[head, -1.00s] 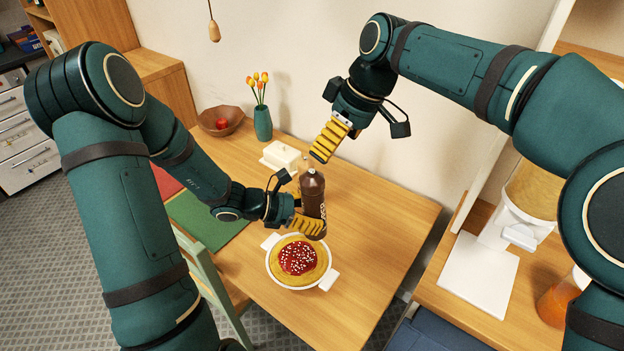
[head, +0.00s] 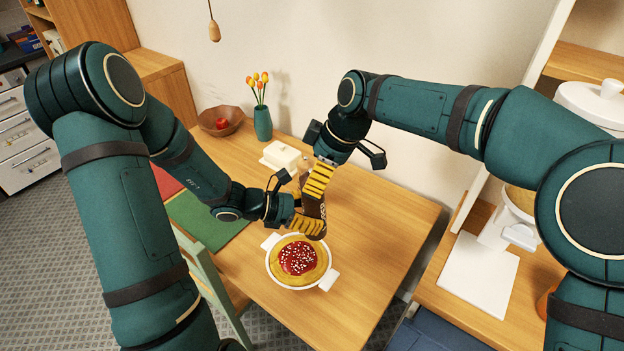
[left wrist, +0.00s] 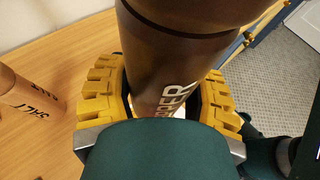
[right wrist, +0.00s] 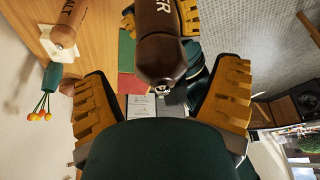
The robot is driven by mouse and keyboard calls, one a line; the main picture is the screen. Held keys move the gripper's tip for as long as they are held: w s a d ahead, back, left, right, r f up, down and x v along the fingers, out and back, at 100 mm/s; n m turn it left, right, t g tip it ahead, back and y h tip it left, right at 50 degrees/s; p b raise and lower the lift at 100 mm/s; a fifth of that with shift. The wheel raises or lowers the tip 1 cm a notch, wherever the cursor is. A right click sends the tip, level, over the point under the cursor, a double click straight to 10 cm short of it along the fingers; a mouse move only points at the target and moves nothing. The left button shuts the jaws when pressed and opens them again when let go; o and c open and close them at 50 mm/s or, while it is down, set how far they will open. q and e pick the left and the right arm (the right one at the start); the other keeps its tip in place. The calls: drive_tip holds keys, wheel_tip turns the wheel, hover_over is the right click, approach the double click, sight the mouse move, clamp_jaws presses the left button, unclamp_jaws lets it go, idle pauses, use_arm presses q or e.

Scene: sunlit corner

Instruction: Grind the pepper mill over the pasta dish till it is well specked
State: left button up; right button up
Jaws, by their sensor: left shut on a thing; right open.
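The dark brown pepper mill (head: 322,210) stands roughly upright above the table at the far edge of the pasta dish. My left gripper (head: 306,224) is shut around its lower body; the left wrist view shows the mill (left wrist: 175,60) between the yellow fingers. My right gripper (head: 318,182) is open at the mill's upper part and hides much of it in the head view. In the right wrist view the mill's rounded top (right wrist: 160,58) lies between the spread fingers, apparently untouched. The white two-handled pasta dish (head: 272,268) holds pasta with red sauce and pale bits; dark specks cannot be made out.
A salt mill (left wrist: 30,95) stands beside the pepper mill. A white butter dish (head: 282,156), a tulip vase (head: 263,123) and a wooden bowl (head: 221,120) with a red fruit stand farther back. A green mat (head: 205,222) lies left. The table's right side is clear.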

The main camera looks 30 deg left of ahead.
drive_tip(key=shift+x, duration=1.3)
drive_tip(key=shift+c, duration=0.5)
drive_tip(key=c, duration=1.1)
drive_tip(key=shift+r+m, duration=0.1)
drive_tip(key=shift+m, duration=0.2)
drive_tip(key=m+t, duration=0.1)
drive_tip(key=m, duration=0.2)
drive_tip(key=shift+t, duration=0.4)
drive_tip(key=shift+m+t, duration=0.8)
drive_tip(key=shift+m, duration=1.2)
